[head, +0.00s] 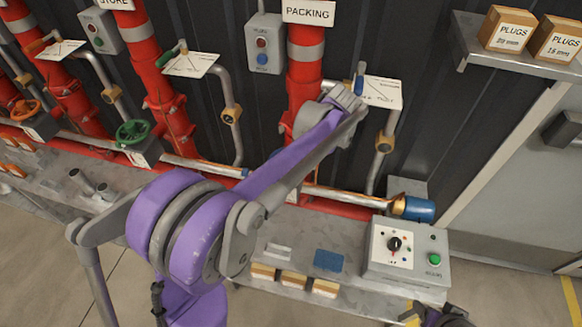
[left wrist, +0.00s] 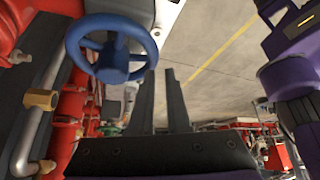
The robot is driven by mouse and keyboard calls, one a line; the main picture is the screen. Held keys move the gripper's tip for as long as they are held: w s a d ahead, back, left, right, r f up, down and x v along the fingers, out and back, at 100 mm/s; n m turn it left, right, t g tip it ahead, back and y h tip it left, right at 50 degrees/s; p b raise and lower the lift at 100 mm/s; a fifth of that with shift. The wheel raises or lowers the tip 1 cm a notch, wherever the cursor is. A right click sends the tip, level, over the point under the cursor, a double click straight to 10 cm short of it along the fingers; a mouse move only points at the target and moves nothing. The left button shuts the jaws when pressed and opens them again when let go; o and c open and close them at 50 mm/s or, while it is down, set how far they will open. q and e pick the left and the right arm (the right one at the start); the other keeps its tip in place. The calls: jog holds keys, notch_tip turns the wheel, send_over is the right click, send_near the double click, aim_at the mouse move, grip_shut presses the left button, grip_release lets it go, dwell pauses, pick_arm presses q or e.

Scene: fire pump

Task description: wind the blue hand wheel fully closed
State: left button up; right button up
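The blue hand wheel (left wrist: 113,62) shows in the left wrist view at the upper left, with its round rim and spokes facing the camera. My left gripper (left wrist: 161,80) is open there, with a narrow gap and nothing between its two fingers. Its fingertips appear just right of and below the wheel rim; I cannot tell whether they touch it. In the head view my left arm reaches up to the red pipe under the PACKING sign, and hides the wheel and the left fingers. A dark part of what seems my right gripper (head: 445,318) shows at the bottom edge, its fingers unclear.
A grey control box (head: 407,250) and a blue motor (head: 418,208) stand right of the arm. A green hand wheel (head: 133,132) and an orange one (head: 25,110) sit on pipes to the left. A shelf (head: 490,58) with PLUGS boxes is at the upper right.

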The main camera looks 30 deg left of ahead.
pick_arm(q)
jog(key=shift+o, duration=1.3)
jog(key=shift+r+p, duration=0.75)
jog(key=shift+r, duration=0.8)
notch_tip(320, 180, up, 4)
jog(key=shift+p, duration=0.9)
pick_arm(e)
jog(key=r, duration=0.1)
jog(key=w+r, duration=0.1)
jog(key=r, duration=0.1)
jog(key=w+r, duration=0.1)
jog(key=r, duration=0.1)
jog(key=shift+w, duration=0.15)
pick_arm(q)
jog(key=shift+s, duration=0.1)
